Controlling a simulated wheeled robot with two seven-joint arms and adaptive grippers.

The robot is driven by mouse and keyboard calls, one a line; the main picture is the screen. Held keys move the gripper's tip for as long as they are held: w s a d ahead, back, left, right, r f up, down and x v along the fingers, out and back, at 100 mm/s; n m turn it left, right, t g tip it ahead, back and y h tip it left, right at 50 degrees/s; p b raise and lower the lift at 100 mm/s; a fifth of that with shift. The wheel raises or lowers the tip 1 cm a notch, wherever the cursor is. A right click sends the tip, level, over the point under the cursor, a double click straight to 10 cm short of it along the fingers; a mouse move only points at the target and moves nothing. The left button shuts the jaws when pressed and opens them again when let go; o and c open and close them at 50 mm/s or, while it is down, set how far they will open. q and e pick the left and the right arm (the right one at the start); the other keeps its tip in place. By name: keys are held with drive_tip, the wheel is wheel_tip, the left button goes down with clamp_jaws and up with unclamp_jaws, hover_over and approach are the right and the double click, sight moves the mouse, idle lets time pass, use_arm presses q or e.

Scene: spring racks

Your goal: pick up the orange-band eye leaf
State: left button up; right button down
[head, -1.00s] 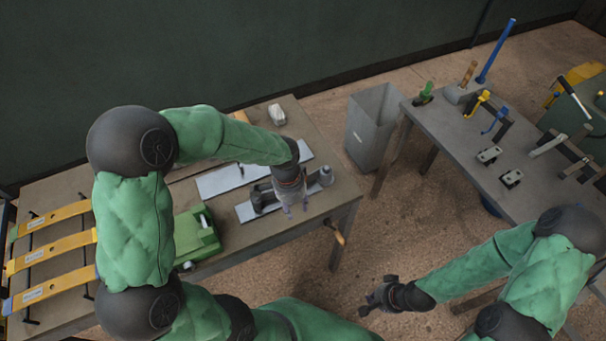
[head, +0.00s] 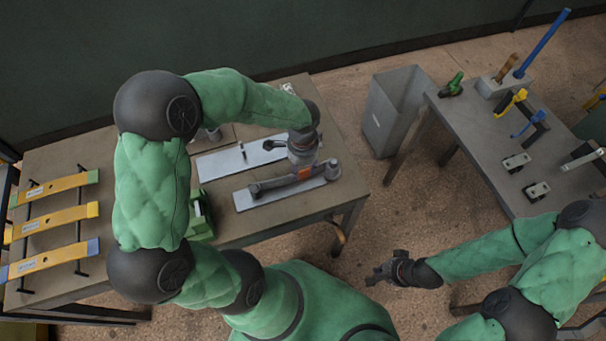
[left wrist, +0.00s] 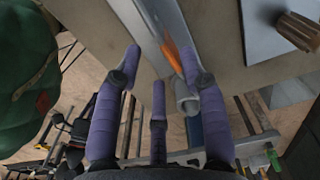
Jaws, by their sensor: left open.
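The orange-band eye leaf shows as a grey bar with an orange band (head: 304,173) over the nearer light plate on the left bench. In the left wrist view its orange part (left wrist: 172,50) lies between and beyond the fingertips. My left gripper (head: 302,158) is above the bar near its right part, partly hiding it. In the left wrist view the purple fingers of my left gripper (left wrist: 160,62) are spread and empty. I cannot tell how high they are above the bar. My right gripper (head: 377,275) hangs over the floor between the benches; its finger opening is unclear.
Several yellow leaves (head: 52,221) lie on a rack at the left. A green block (head: 199,218) sits beside the plates, partly behind my arm. A grey bin (head: 393,112) stands between the benches. The right bench (head: 462,120) holds tools. The floor between is open.

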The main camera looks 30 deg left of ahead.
sight(303, 171)
use_arm(q)
drive_tip(key=f, duration=0.1)
drive_tip(key=f+b, duration=0.1)
drive_tip(key=f, duration=0.3)
drive_tip(key=shift+w+a, duration=0.15)
drive_tip(key=shift+w, duration=0.15)
clamp_jaws()
drive_tip(key=shift+w+r, duration=0.1)
drive_tip(key=shift+r, duration=0.05)
drive_tip(key=shift+r, duration=0.35)
wheel_tip(303, 171, up, 9)
drive_tip(key=shift+r+p, duration=0.1)
drive_tip(key=shift+p, duration=0.95)
